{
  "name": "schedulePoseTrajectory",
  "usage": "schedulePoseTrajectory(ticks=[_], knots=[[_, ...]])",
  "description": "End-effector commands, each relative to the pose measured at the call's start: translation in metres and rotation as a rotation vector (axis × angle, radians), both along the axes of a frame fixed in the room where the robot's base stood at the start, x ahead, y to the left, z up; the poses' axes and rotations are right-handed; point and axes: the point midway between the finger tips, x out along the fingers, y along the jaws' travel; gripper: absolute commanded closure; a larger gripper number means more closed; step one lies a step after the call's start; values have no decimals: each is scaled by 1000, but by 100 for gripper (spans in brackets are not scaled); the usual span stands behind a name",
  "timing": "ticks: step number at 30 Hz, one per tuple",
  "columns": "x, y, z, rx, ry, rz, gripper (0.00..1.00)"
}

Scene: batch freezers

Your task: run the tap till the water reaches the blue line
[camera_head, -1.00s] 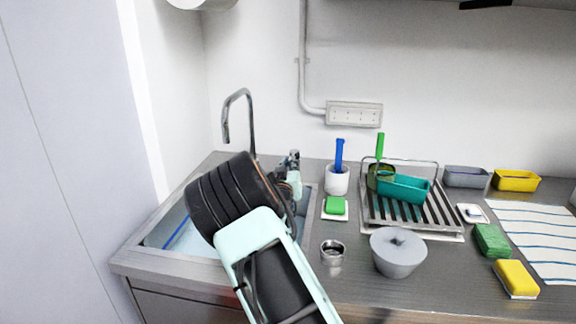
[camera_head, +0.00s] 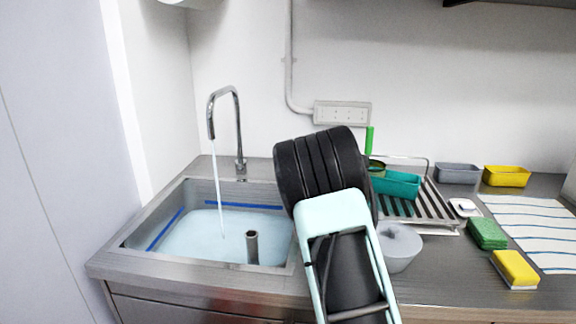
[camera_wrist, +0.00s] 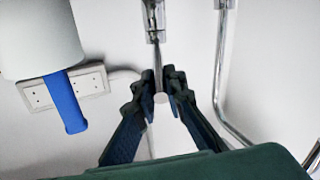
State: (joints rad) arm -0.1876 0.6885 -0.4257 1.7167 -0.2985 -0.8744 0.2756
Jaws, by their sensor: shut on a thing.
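The tap (camera_head: 238,125) stands behind the sink, and a thin stream of water (camera_head: 216,185) falls from its spout. The water (camera_head: 205,228) covers the sink floor, with its surface a little below the blue line (camera_head: 240,206) on the back and left walls. In the wrist view my gripper (camera_wrist: 160,98) is shut on the end of a thin chrome lever (camera_wrist: 157,68). A chrome pipe, apparently the tap (camera_wrist: 221,70), rises to the right of it. In the head view my arm hides my gripper and the lever.
An upright metal tube (camera_head: 252,247) stands in the sink. Right of my arm are a grey lidded pot (camera_head: 400,250), a dish rack (camera_head: 432,212), green sponges (camera_head: 487,235), a yellow sponge (camera_head: 515,270) and a striped cloth (camera_head: 545,235). A blue handle (camera_wrist: 66,103) shows in the wrist view.

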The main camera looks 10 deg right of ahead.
Motion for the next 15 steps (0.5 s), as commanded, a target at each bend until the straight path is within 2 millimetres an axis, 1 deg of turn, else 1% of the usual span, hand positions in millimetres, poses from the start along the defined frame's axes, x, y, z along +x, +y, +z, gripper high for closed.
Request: schedulePoseTrajectory(ticks=[1, 13, 14, 15], knots=[[0, -3, 3, 1, -7, 6, 100], [0, -2, 4, 1, -6, 22, 100], [0, -2, 4, 1, -6, 22, 87], [0, -2, 4, 1, -6, 22, 83]])
